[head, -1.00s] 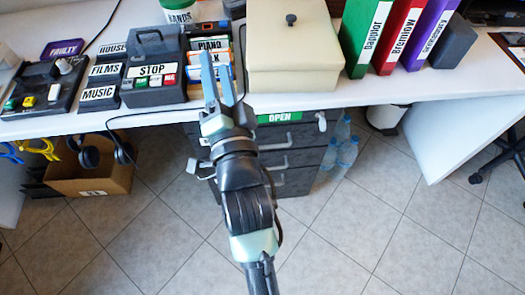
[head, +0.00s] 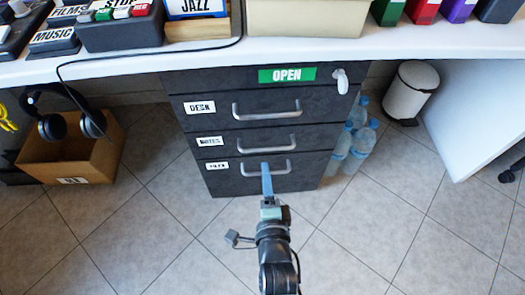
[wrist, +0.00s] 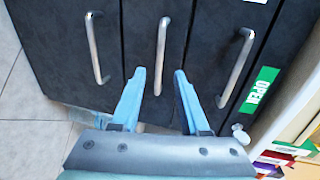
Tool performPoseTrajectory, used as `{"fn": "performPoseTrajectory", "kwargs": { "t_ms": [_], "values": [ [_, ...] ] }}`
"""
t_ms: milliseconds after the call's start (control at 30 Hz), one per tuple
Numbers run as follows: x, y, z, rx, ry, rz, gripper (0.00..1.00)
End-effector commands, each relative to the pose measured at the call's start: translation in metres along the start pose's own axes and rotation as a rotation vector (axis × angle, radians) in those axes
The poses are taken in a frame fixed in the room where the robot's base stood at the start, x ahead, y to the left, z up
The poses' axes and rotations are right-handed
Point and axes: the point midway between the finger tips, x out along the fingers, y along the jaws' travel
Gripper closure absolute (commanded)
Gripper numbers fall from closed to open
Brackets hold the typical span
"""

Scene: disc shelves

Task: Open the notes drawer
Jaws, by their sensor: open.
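The dark drawer unit (head: 225,178) stands under the desk with its drawers closed. The notes drawer (head: 209,141) is the middle labelled one, between DESK and a lower drawer. Its metal bar handle (head: 264,147) also shows upright in the wrist view (wrist: 162,45). My gripper (head: 266,166) is in front of the drawers, its fingers seen edge-on over the lowest handle in the head view. In the wrist view my gripper (wrist: 160,74) is open and empty, with the notes handle's lower part between the fingertips in the picture. Any contact cannot be told.
The desk drawer handle (head: 267,112) is above and the lowest handle (head: 235,175) below. Bottles (head: 357,140) and a white bin (head: 411,92) stand at right. A cardboard box (head: 75,155) with headphones is at left. The tiled floor in front is clear.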

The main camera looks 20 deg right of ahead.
Motion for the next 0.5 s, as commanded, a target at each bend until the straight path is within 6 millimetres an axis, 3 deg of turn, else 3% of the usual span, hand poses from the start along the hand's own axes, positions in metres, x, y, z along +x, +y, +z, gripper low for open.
{"fn": "performPoseTrajectory", "kwargs": {
  "t_ms": [300,500],
  "values": [
    [0.064,0.003,0.001,-0.002,-0.001,-0.004,0.55],
    [0.089,0.003,0.000,-0.002,-0.001,-0.001,0.55]
  ]
}}
